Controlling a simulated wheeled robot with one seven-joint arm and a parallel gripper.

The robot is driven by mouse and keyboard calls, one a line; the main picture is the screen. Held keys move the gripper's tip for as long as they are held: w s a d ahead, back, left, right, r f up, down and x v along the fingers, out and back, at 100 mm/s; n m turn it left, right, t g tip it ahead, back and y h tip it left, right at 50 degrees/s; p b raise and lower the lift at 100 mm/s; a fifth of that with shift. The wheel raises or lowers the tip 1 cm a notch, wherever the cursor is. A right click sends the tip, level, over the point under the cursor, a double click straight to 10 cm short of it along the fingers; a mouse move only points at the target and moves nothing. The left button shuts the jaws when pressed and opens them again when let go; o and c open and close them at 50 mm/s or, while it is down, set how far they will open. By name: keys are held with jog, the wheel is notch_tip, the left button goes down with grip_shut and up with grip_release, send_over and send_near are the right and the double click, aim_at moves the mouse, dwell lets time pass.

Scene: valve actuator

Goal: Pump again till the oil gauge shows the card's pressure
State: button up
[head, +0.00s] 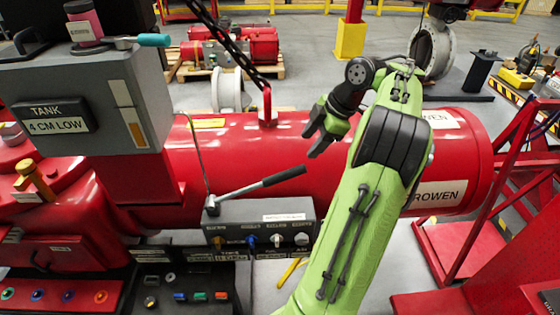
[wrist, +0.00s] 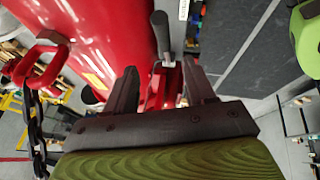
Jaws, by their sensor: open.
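The hand pump lever (head: 240,189) slants up to the right from the grey pump block (head: 270,229), with a black grip (head: 285,176) at its end. My gripper (head: 312,141) is open and empty, above and to the right of the grip, in front of the red cylinder. A gap shows between gripper and grip. In the wrist view my open fingers (wrist: 162,85) stand apart; a black handle (wrist: 160,32), perhaps this grip, shows beyond them. I cannot make out an oil gauge dial or a pressure card in either view.
The red cylinder (head: 235,150) lies behind the pump. A chain (head: 235,50) rises from its red lifting eye (head: 267,105). A grey box (head: 90,100) at left bears a sign (head: 55,118) reading "TANK 4 CM LOW".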

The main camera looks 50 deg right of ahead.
aim_at(289, 172)
jog(key=b+x, duration=0.3)
jog(key=x, duration=0.4)
jog(key=b+x, duration=0.3)
jog(key=x, duration=0.4)
jog(key=shift+s+a+f+b, duration=0.15)
jog(key=shift+s+a+b, duration=0.1)
jog(key=shift+b, duration=0.15)
jog(key=shift+w+f, duration=0.3)
jog(key=shift+f, duration=0.1)
grip_shut()
